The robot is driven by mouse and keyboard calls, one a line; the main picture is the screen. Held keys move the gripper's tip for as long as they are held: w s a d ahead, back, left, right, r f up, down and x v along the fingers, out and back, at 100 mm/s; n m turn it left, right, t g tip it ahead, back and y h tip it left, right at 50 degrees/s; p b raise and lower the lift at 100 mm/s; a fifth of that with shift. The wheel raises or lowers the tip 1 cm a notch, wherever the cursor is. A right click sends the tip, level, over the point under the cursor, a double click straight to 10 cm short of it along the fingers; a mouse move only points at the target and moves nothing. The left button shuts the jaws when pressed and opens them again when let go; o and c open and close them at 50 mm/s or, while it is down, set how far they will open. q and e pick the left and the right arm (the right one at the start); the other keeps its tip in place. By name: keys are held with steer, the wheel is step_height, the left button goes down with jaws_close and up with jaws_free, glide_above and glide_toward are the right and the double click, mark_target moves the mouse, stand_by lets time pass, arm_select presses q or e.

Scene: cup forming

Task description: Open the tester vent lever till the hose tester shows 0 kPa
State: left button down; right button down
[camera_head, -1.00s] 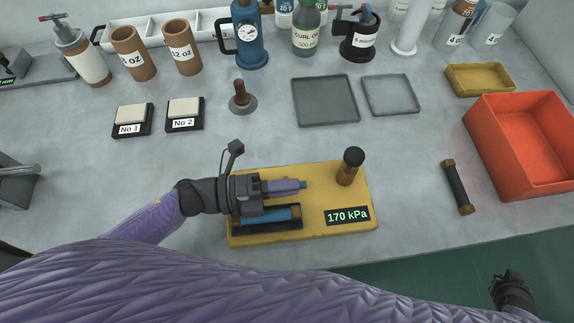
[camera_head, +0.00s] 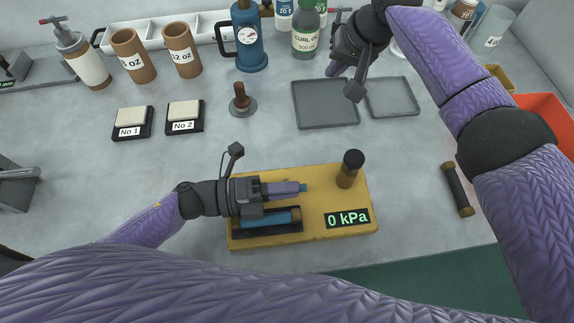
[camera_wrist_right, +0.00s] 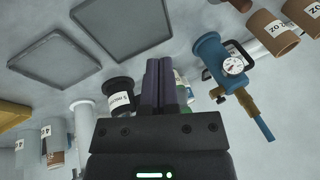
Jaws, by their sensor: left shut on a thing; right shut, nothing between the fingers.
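The hose tester (camera_head: 310,228) is a yellow base on the table in the head view. Its display (camera_head: 347,218) reads 0 kPa. A blue hose (camera_head: 270,219) lies in the black cradle on its front left. A post with a dark round knob (camera_head: 353,159) stands at its back right. My left gripper (camera_head: 300,188) is over the tester, shut on a small blue-tipped part; its fingers hide most of it, and I cannot tell whether it is the vent lever. My right gripper (camera_head: 334,70) is shut and empty above the back of the table; its fingers show in the right wrist view (camera_wrist_right: 160,68).
Two grey trays (camera_head: 325,123) (camera_head: 392,112) lie behind the tester. A blue gauge pump (camera_head: 249,42) and a green-labelled bottle (camera_head: 305,38) stand at the back. A dark brass-ended rod (camera_head: 457,190) lies at right, near an orange bin (camera_head: 543,112) partly behind my right arm.

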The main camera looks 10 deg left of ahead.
steer(key=s+a+r+n+g+h, duration=0.25)
steer(key=s+a+g+h, duration=0.35)
steer(key=s, duration=0.7)
steer(key=shift+m+t+y, duration=0.25)
steer(key=shift+t+y, duration=0.25)
steer(key=shift+t, duration=0.4)
steer(key=x, duration=0.6)
steer(key=a+x, duration=0.1)
steer(key=x, duration=0.2)
steer(key=shift+f, duration=0.45)
steer(key=shift+s+d, duration=0.15)
steer(key=shift+s, duration=0.45)
steer(key=shift+s+d, duration=0.2)
steer(key=shift+s, duration=0.45)
steer(key=shift+s+d, duration=0.2)
steer(key=shift+s, duration=0.45)
